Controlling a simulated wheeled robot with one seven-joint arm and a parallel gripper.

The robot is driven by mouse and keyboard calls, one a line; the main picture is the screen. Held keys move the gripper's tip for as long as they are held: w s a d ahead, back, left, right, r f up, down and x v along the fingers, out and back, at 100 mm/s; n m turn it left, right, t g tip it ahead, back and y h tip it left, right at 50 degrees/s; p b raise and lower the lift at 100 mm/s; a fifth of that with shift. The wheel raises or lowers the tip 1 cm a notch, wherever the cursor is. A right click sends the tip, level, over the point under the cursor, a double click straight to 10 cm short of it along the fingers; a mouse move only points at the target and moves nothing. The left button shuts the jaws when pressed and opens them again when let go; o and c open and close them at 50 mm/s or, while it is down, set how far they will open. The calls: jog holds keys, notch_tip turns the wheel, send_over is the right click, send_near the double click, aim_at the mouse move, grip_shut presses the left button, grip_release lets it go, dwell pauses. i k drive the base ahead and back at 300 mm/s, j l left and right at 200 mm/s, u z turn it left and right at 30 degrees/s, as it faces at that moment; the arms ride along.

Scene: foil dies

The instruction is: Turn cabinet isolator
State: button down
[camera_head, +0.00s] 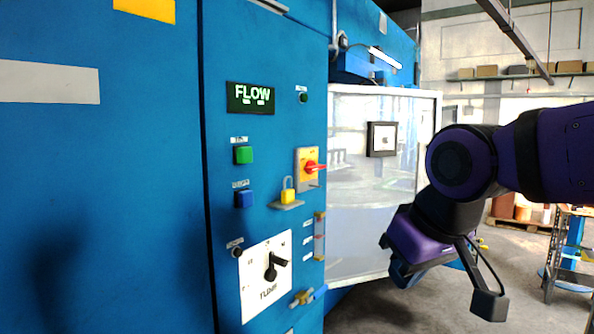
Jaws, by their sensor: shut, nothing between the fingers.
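The cabinet isolator (308,170) is on the right part of the blue cabinet front. It has a red rotary handle on a yellow disc and a pale orange plate. The handle's grip points to the right, roughly level. My gripper (394,268) is at the lower end of my purple arm, to the right of the isolator and lower in the picture. It is shut and empty, well apart from the isolator. Its fingertips are small and dark in this view.
A yellow padlock (288,196) stands on a small ledge below the isolator. A green button (243,155), a blue button (244,199) and a black TUNE knob (272,266) are on the same panel. A white-framed clear panel (365,215) stands behind my gripper.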

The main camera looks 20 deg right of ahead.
aim_at(311, 166)
jog(key=i+l+u, duration=0.2)
jog(key=u, duration=0.15)
jog(key=i+l+u, duration=0.15)
jog(key=l+u, duration=0.2)
jog(key=i+l, duration=0.15)
jog(key=l, duration=0.25)
jog(key=i+l+u, duration=0.1)
jog(key=l, duration=0.25)
jog(key=i+l, duration=0.15)
jog(key=l, duration=0.25)
jog(key=i+l+u, duration=0.1)
jog(key=l, duration=0.3)
jog(key=i+l, duration=0.1)
jog(key=l, duration=0.3)
jog(key=i+l+u, duration=0.1)
jog(key=l, duration=0.3)
jog(key=l+z, duration=0.15)
jog(key=k+j+z, duration=0.2)
jog(key=z, duration=0.15)
jog(key=k+j+z, duration=0.4)
jog(key=z, duration=0.25)
jog(key=k, duration=0.1)
